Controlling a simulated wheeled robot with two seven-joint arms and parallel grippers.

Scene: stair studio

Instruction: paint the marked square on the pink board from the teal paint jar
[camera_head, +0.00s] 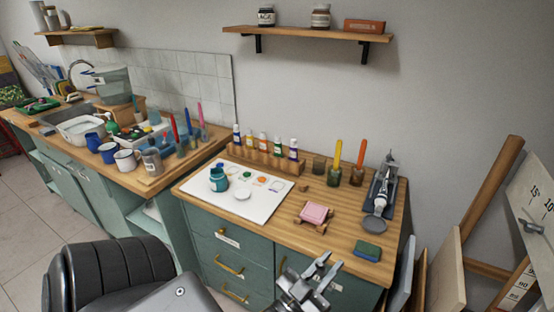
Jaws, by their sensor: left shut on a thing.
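The teal paint jar (218,181) stands on a white sheet (255,201) on the wooden worktop. The pink board (314,212) lies on a small wooden support to the right of the sheet. Its marked square is too small to make out. My left gripper (326,266) is low in the picture, in front of the cabinet and nearer to me than the board. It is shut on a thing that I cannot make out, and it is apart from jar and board. My right gripper is not in view.
Paint bottles (263,144) stand in a wooden rack at the back. Yellow (336,155) and orange (361,154) handles rise from jars. A grey device (379,197) and a green-blue sponge (367,250) are at the right. The worktop's front strip is clear.

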